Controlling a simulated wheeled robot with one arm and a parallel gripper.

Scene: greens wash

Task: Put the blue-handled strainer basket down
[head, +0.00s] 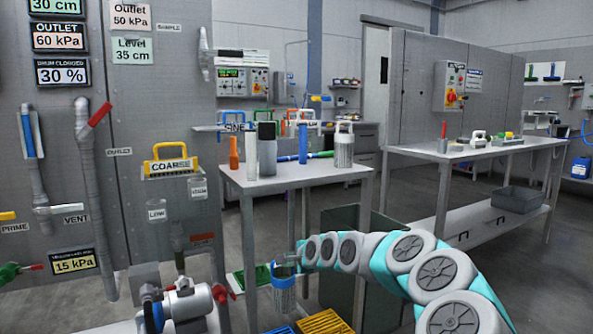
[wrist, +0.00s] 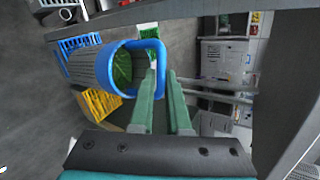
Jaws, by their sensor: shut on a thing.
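The blue-handled strainer basket (head: 284,297) hangs below my gripper (head: 290,262) in the head view, low in front of the table. The wrist view shows the basket (wrist: 113,68) with its blue rim and handle and something green inside. My gripper's fingers (wrist: 162,80) are shut at the blue handle. The basket appears to be in the air; its exact height is hard to tell.
A yellow crate (head: 323,322), a blue crate (head: 281,331) and a green tray (head: 255,276) lie low around the basket. The table (head: 290,177) behind carries bottles and a white-handled strainer (head: 344,150). A valve assembly (head: 187,303) stands at the left.

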